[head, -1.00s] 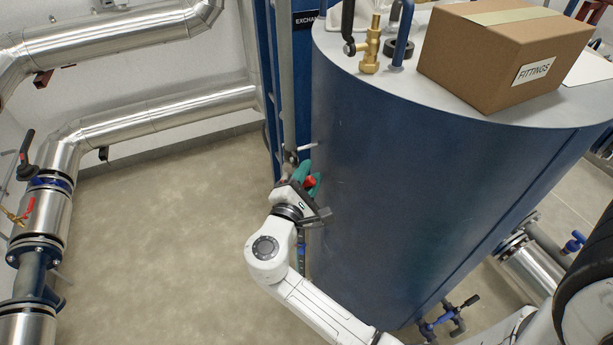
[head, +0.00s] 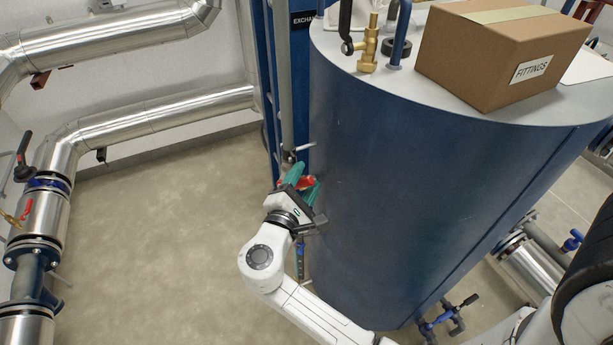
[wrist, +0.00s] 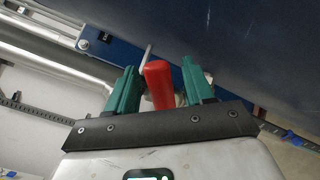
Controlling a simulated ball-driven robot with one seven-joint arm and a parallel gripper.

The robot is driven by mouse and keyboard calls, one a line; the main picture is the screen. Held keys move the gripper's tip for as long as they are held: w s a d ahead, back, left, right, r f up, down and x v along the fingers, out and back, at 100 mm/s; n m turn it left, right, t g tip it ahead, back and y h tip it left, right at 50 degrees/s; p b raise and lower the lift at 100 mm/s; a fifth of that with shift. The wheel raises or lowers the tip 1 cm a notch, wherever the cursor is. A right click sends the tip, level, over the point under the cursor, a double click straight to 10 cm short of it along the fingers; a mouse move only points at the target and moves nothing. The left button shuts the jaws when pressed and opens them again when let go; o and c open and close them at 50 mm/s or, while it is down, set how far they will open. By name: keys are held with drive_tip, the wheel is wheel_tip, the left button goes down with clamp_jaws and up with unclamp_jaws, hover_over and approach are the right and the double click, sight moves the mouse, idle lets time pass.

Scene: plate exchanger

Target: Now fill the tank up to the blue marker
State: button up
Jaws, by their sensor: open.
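The tank (head: 400,180) is a large dark blue cylinder with a light grey top in the head view. A red handle (wrist: 158,84) stands between the two green fingers of my gripper (wrist: 160,88) in the wrist view. Gaps show on both sides of the handle, so the fingers are around it but apart from it. In the head view my gripper (head: 299,184) is close to the left side of the tank, with a bit of red between the green fingers. What the handle is fixed to is hidden. No blue marker can be made out.
A cardboard box (head: 503,52) labelled FITTINGS and a brass valve (head: 369,48) are on the tank top. Silver pipes (head: 150,112) run along the left wall. A small valve (head: 448,314) is low at the tank's front. The floor (head: 165,215) at left is clear.

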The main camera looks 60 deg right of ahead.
drive_tip(key=s+a, duration=0.1)
drive_tip(key=a, duration=0.8)
drive_tip(key=shift+s+b, duration=0.35)
drive_tip(key=shift+b, duration=0.05)
